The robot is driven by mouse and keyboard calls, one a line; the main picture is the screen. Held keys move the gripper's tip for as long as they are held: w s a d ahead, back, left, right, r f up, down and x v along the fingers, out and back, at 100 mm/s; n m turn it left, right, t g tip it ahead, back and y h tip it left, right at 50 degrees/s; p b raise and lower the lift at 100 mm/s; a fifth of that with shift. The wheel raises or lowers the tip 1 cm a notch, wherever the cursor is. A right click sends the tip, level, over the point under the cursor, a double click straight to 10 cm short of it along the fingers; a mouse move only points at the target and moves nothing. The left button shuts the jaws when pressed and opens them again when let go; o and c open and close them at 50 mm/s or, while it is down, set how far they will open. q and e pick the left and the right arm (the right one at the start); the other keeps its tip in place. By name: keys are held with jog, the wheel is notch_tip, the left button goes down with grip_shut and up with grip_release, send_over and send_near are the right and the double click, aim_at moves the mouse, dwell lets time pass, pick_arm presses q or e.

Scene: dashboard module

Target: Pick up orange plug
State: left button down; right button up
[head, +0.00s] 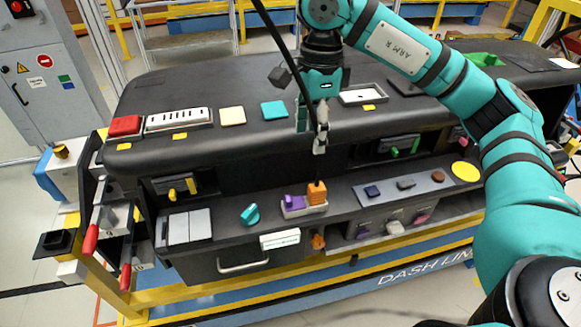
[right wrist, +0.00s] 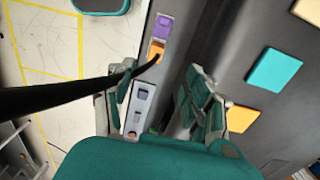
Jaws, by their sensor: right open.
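The orange plug (head: 316,193) stands on the lower shelf of the dashboard, in the right part of a small pale holder (head: 306,210). A purple piece (head: 292,202) sits beside it on the left. A black cable (head: 283,45) comes down from above and appears to end at the plug. My right gripper (head: 320,140) is open and empty above the plug, apart from it. In the right wrist view the orange plug (right wrist: 156,50) shows beyond the spread fingers (right wrist: 160,105), with the cable crossing in front of the left finger. My left gripper is not in view.
The padded dashboard top (head: 230,85) overhangs the shelf behind the plug. A grey strip (head: 420,190) with several small pieces lies to the right.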

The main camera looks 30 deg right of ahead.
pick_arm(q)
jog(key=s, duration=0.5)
pick_arm(e)
send_near(317, 187)
jog(key=shift+s+a+f+b, duration=0.1)
jog(key=shift+a+f+b, duration=0.2)
jog(key=shift+a, duration=0.15)
jog(key=f, duration=0.3)
jog(key=shift+w+f, duration=0.15)
jog(key=shift+w, duration=0.05)
jog(key=shift+d+f+p, duration=0.1)
jog(key=shift+f+p, duration=0.4)
jog(key=shift+f, duration=0.7)
jog(key=f+p, duration=0.1)
jog(key=f, duration=0.2)
jog(key=f+p, duration=0.1)
jog(key=shift+s+d+f+p, duration=0.2)
jog(key=shift+d+f+p, duration=0.1)
jog(key=shift+f+p, duration=0.1)
jog(key=shift+f, duration=0.25)
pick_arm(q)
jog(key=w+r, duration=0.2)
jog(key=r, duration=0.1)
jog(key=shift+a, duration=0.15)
pick_arm(e)
grip_shut()
